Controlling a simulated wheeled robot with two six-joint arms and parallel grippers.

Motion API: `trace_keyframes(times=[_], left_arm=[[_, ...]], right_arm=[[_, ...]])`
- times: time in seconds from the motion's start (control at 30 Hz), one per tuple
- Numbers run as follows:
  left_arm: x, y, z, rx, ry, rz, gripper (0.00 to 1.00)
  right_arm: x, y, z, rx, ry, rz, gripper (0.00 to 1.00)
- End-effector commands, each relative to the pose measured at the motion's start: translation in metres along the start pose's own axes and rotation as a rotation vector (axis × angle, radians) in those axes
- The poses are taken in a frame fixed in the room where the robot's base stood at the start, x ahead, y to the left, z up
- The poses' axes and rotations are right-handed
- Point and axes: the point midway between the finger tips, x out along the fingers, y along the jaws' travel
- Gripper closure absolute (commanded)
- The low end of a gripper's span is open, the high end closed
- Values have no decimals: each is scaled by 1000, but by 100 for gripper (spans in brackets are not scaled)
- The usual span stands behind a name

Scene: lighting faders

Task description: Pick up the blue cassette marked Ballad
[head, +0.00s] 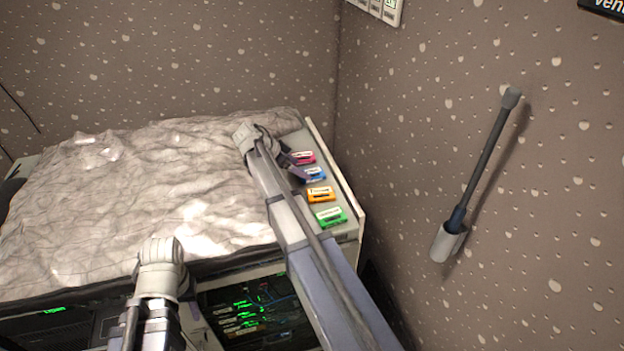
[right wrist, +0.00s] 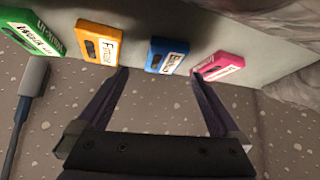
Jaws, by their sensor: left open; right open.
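The blue cassette (head: 315,174) lies on the pale strip beside the cloth-covered top, between a pink and an orange cassette. In the right wrist view the blue cassette (right wrist: 160,51) has a white label that seems to read Ballad. My right gripper (right wrist: 158,74) is open and empty, its fingertips pointing at the blue cassette's near edge, one to either side. The right fingertip is close to the pink cassette; I cannot tell if they touch. In the head view my right gripper (head: 294,170) is partly hidden by its arm. Only my left arm shows at lower left, not its fingers.
The pink cassette (head: 303,157) is behind the blue one; the orange cassette (head: 321,194) and green cassette (head: 331,217) are in front. A raised edge (head: 334,175) and wall stand to the right. Crumpled cloth (head: 130,200) covers the left. A rod-like fixture (head: 480,170) is on the wall.

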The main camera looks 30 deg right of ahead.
Motion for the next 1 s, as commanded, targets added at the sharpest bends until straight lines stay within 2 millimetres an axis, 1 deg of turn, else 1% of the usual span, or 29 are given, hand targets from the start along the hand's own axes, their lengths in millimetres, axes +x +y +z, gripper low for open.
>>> trace_keyframes(times=[0.03, 0.17, 0.27, 0.47, 0.6, 0.67, 0.87, 1.0], left_arm=[[6, 0, 0, 0, 0, 0, 58], [4, 0, 0, 0, 0, 0, 58], [9, 1, -1, -1, 0, 0, 58], [30, 3, -2, -1, 0, 0, 58], [42, 4, -2, -2, 0, 0, 58], [43, 4, -3, -2, 0, 0, 58], [41, 4, -2, -2, 0, 0, 58], [41, 4, -2, -2, 0, 0, 58]], right_arm=[[6, 0, 2, 0, 0, 0, 0], [5, 0, 0, 0, 0, 0, 0], [11, -1, 1, 0, 0, 0, 0], [38, -6, 2, 0, 0, 2, 0], [55, -6, 2, 1, 0, 1, 0], [58, -6, 0, 0, 0, 1, 0], [56, -6, -1, -1, 0, 0, 0], [56, -6, -1, -1, 0, 0, 15]])
